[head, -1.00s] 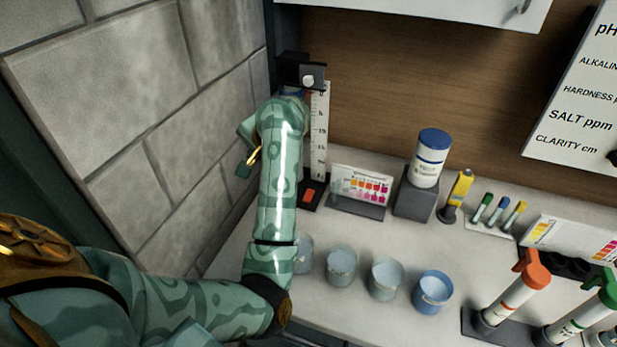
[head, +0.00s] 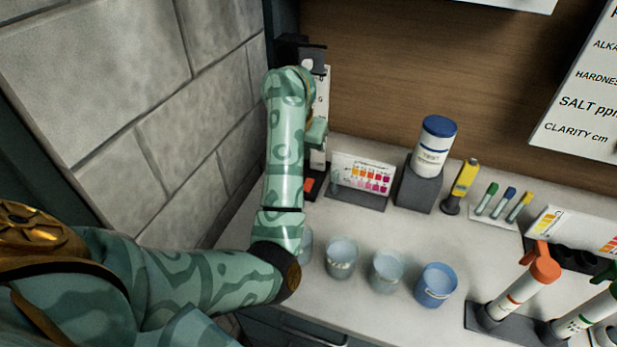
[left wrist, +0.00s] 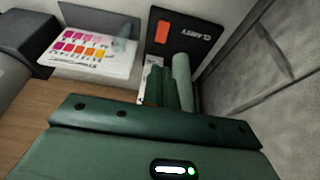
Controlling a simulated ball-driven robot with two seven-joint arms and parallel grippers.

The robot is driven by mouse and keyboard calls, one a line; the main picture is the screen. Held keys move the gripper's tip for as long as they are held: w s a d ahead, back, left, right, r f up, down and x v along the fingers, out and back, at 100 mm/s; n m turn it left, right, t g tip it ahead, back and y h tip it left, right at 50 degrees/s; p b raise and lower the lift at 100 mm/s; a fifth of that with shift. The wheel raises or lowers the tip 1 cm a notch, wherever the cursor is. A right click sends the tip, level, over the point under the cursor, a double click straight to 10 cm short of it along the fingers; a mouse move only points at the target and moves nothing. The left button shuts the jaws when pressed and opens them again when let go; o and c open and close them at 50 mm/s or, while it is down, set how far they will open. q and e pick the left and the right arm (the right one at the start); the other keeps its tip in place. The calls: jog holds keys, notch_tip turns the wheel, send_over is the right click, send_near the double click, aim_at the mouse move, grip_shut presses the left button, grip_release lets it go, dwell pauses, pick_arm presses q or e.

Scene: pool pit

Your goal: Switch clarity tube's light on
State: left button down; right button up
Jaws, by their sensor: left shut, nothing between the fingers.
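The clarity tube's stand has a black top bracket (head: 312,58) and a white scale strip (head: 321,95) by the stone wall in the head view. Its black base, marked CLARITY (left wrist: 195,38), carries an orange-red rectangular switch (left wrist: 163,32), which also shows in the head view (head: 309,185). In the left wrist view a pale tube (left wrist: 182,72) stands beside my fingers. My left gripper (left wrist: 166,88) is shut and empty, close to the tube and apart from the switch. In the head view my forearm hides much of the tube. Whether the light is on cannot be told.
A colour-chart card (head: 362,176) stands right of the base, then a blue-capped bottle (head: 434,147) on a grey block (head: 419,188). Several cups, including a blue one (head: 435,285), stand along the counter's front (head: 400,232). The stone wall (head: 185,115) bounds the left.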

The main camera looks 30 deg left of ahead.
aim_at(309, 180)
pick_arm(q)
jog(key=b+x, duration=0.1)
jog(key=x, duration=0.2)
jog(key=b+x, duration=0.1)
jog(key=x, duration=0.3)
jog(key=b+x, duration=0.1)
jog(key=x, duration=0.2)
jog(key=shift+s+f+b, duration=0.25)
jog(key=shift+f+b, duration=0.05)
jog(key=shift+f, duration=0.2)
